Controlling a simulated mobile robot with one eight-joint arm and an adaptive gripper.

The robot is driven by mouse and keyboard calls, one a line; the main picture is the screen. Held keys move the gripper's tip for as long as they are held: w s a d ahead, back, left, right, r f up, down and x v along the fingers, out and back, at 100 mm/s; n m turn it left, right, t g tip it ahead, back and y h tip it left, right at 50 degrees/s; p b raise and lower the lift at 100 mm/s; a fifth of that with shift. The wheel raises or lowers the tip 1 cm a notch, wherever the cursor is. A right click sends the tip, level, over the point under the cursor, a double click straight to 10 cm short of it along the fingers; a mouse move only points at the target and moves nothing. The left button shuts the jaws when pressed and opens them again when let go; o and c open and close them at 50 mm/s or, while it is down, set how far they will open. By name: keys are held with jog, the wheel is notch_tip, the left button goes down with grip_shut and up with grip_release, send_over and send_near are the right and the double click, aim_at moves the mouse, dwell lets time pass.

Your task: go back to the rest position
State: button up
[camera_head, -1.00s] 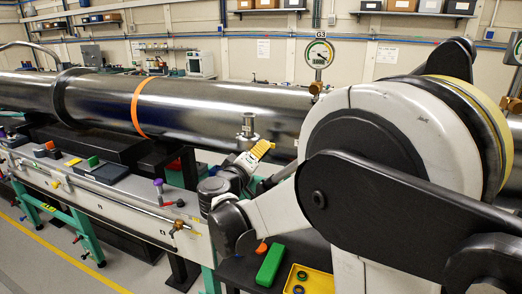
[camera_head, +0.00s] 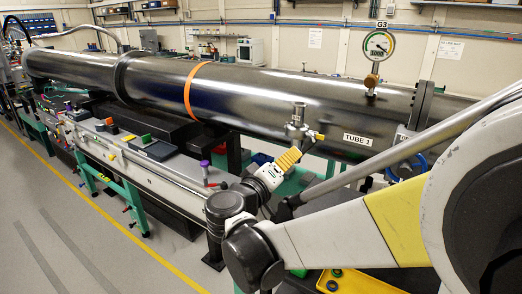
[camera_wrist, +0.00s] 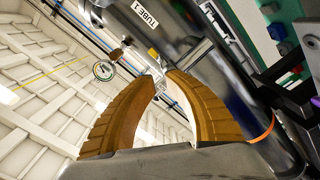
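My gripper (camera_head: 290,157) has yellow-orange ribbed fingers. In the head view it is at the end of my bent arm, in front of the steel tube and just below the metal fitting (camera_head: 297,122), which has a yellow part at its side. I cannot tell if it touches the fitting. The tube, labelled TUBE 1 (camera_head: 357,140), also shows in the wrist view (camera_wrist: 185,30).
The long steel tube (camera_head: 245,92) with an orange band crosses the scene. A gauge marked G3 (camera_head: 379,44) stands on it. A rail bench (camera_head: 150,172) with small blocks runs below. A yellow tray (camera_head: 350,285) is partly hidden under my arm. The floor at left (camera_head: 60,230) is clear.

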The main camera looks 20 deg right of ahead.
jog(key=s+d+f+g+y+b, duration=0.1)
jog(key=s+f+g+y, duration=0.3)
jog(key=s+f+y, duration=0.5)
jog(key=s+a+f+y+b, duration=0.1)
jog(key=s+a+f+y, duration=0.4)
jog(key=s+a, duration=0.4)
jog(key=shift+s+a+f+m, duration=0.2)
jog(key=shift+s+f+m, duration=0.1)
jog(key=shift+s+f, duration=0.25)
